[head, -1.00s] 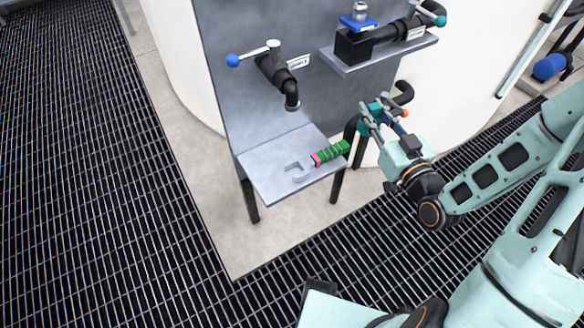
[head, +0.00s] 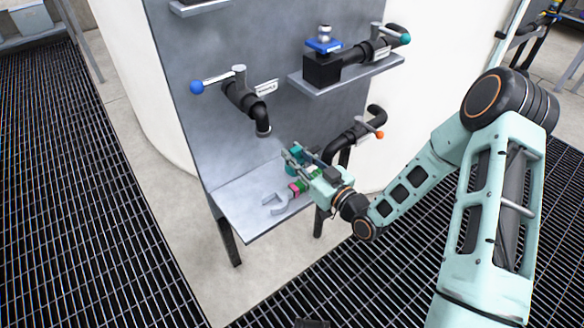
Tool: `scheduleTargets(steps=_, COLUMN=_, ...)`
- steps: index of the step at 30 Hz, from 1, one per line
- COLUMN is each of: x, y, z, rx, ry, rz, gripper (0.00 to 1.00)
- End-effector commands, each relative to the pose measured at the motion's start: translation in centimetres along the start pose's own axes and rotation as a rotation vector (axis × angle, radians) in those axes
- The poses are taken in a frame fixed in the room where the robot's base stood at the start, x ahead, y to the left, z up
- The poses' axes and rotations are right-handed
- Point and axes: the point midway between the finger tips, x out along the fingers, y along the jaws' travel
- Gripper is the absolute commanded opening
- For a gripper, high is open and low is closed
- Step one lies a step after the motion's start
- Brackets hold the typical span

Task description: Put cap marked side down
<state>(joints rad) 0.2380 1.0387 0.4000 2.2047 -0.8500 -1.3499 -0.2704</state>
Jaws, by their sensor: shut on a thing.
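My gripper (head: 297,156) is shut on a small teal piece (head: 299,163), which appears to be the cap. The fingers and the tilted grip hide much of it, and I cannot make out any mark or which way a marked side faces. The gripper and cap are over the back right part of the low grey shelf (head: 236,206), apparently above its surface.
An open-ended wrench (head: 277,201) with a pink and green handle lies on the shelf, its handle partly hidden by my gripper. A black spout (head: 262,122) with a blue-knobbed lever is above. A black pipe (head: 350,135) with an orange-tipped handle stands right, close to my gripper.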

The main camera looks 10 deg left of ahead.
Motion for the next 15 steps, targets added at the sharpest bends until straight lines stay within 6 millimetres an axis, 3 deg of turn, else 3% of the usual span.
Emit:
scheduleTargets(steps=7, x=1.2, y=0.1, z=1.5, rx=0.000, ry=0.001, rz=0.000, gripper=0.00)
scheduleTargets(steps=12, x=1.5, y=0.1, z=4.3, rx=0.001, ry=-0.001, rz=0.000, gripper=0.00)
scheduleTargets(steps=15, x=1.5, y=0.1, z=4.9, rx=-0.001, ry=0.001, rz=0.000, gripper=0.00)
